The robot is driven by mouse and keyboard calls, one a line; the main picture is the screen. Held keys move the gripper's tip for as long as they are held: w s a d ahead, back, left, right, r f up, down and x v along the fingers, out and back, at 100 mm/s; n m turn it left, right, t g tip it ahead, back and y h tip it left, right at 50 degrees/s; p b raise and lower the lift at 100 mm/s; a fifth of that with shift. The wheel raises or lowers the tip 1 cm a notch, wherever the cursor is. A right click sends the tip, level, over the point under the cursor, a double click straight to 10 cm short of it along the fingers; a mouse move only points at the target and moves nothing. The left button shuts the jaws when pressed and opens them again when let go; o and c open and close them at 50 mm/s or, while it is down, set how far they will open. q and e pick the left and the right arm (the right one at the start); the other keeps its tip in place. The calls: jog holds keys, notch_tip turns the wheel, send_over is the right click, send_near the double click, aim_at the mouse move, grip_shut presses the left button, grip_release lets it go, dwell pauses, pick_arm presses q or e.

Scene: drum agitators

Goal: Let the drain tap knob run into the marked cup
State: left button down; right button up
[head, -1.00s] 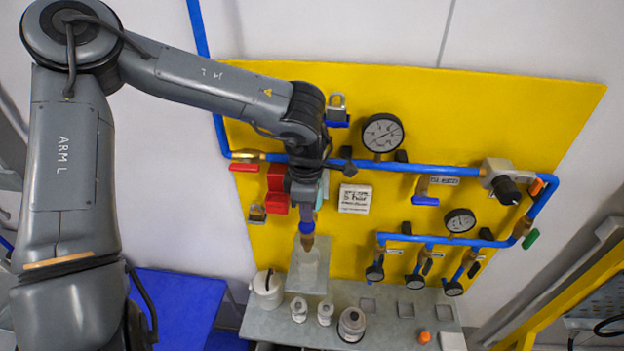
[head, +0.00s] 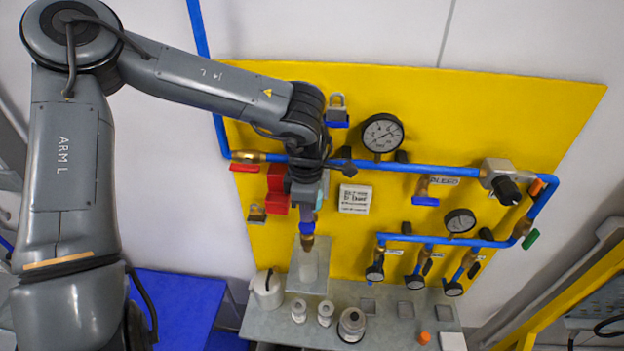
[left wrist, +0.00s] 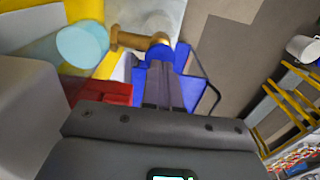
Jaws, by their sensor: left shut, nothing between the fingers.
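The drain tap (head: 308,242) is a brass spout with a blue knob (head: 307,228), low on the left of the yellow panel. In the left wrist view the brass tap (left wrist: 132,40) and blue knob (left wrist: 158,54) lie just beyond my fingertips. My right gripper is not in view.
The yellow panel (head: 400,95) carries blue pipes, gauges and valves. Several bottles and a white pot (head: 268,288) stand on the grey bench (head: 390,325).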

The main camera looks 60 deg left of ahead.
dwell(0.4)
pick_arm(q)
jog(key=shift+f, duration=0.1)
jog(key=shift+f+b, duration=1.05)
jog(key=shift+f, duration=0.3)
dwell(3.2)
dwell(0.9)
dwell(0.7)
